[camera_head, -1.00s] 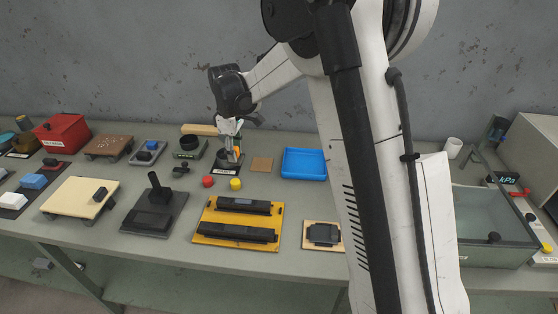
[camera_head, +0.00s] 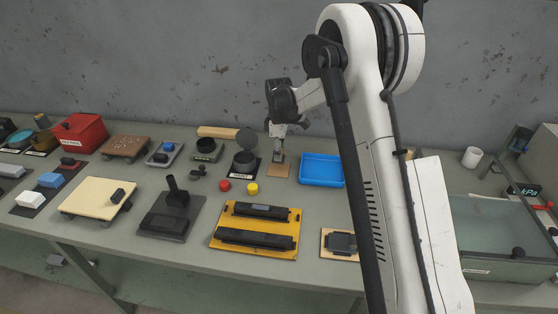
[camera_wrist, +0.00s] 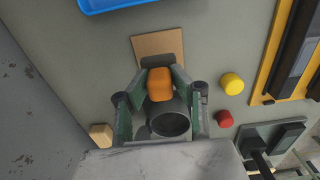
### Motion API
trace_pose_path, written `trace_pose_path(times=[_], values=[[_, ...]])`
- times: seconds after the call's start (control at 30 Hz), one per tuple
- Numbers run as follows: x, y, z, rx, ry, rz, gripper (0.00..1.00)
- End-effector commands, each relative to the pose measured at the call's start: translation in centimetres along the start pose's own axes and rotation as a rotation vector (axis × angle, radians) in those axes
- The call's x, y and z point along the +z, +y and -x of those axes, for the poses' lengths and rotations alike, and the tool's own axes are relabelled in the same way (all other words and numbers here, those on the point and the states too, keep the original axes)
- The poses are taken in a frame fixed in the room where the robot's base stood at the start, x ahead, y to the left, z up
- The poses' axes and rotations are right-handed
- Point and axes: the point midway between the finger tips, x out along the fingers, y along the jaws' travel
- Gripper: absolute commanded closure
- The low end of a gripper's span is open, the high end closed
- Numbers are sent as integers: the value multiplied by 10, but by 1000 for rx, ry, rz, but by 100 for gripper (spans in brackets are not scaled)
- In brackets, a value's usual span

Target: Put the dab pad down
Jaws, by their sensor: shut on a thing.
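The dab pad, an orange block (camera_wrist: 160,84), is between my gripper's fingertips in the wrist view. My gripper (camera_head: 278,156) is shut on it, over a tan square mat (camera_head: 279,171). The mat (camera_wrist: 159,46) also shows just beyond the fingertips in the wrist view, with a dark patch on its near edge. I cannot tell whether the pad touches the mat. A dark round pot (camera_head: 245,163) with a raised lid (camera_head: 246,137) stands just left of the gripper. A dark round opening shows between the fingers in the wrist view, probably the pot.
A blue tray (camera_head: 321,170) lies right of the mat. A red cap (camera_head: 224,186) and a yellow cap (camera_head: 252,189) stand in front, before a yellow board (camera_head: 254,241) with dark bars. A wooden bar (camera_head: 218,132) lies behind. My arm hides part of the right side.

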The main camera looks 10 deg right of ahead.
Motion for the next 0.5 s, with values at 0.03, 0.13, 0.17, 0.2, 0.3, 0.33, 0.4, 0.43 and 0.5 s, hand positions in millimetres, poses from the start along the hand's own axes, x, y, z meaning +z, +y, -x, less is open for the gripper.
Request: trace_pose_path(times=[0.03, 0.13, 0.17, 0.2, 0.3, 0.33, 0.4, 0.43, 0.5], values=[[1, 1, -2, 0, 0, 0, 100], [0, 2, -8, 0, 0, 0, 100], [0, 2, -12, 0, 0, 0, 100], [0, 2, -16, 0, 0, 0, 100], [0, 2, -31, 0, 0, 0, 100], [0, 1, -34, 0, 0, 0, 100], [0, 1, -40, 0, 0, 0, 100], [0, 1, -41, 0, 0, 0, 100], [0, 1, -41, 0, 0, 0, 100]])
